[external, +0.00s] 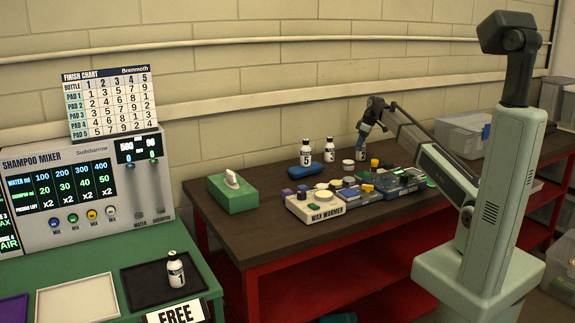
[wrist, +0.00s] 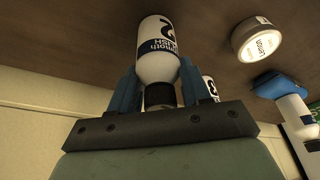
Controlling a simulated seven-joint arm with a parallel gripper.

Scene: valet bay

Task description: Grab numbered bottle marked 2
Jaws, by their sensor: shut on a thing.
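The white bottle marked 2 (external: 363,154) is upright at the back of the dark brown table. My gripper (external: 368,128) has come down on it from above. In the wrist view the bottle (wrist: 157,52) shows upside down, its black cap towards me. The two blue fingers of my gripper (wrist: 156,82) are shut on it, one on each side. I cannot tell whether its base touches the table.
A bottle marked 5 (external: 306,156) and another white bottle (external: 329,150) stand to the left. A bottle marked 1 (external: 177,273) stands on a black tray (external: 138,286). A wax warmer (external: 320,212) and small tubs crowd the table's front; a green tissue box (external: 232,194) stands left.

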